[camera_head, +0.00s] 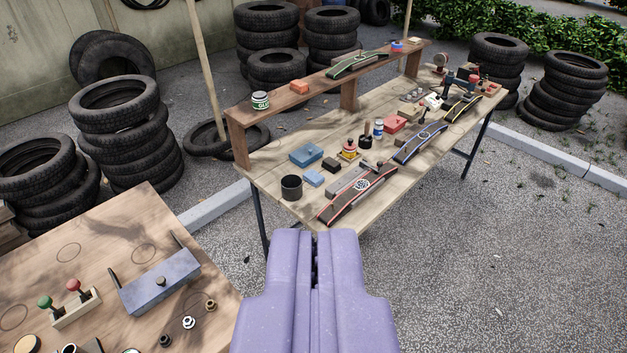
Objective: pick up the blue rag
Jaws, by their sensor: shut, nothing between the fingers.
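A small light-blue folded-looking piece (313,178) lies on the long workbench (275,172), near its left end. It may be the blue rag, but it is too small to tell for sure. A darker blue box (306,155) sits just behind it, and a dark cup (291,188) stands at its left. My purple gripper (316,240) is at the bottom middle, in front of the bench and apart from these things. Its fingers are shut together and empty.
Red-edged and blue curved pieces (358,194) (420,143) lie along the bench's front edge. A raised shelf (300,97) runs along its back. Open gravel (500,240) lies right.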

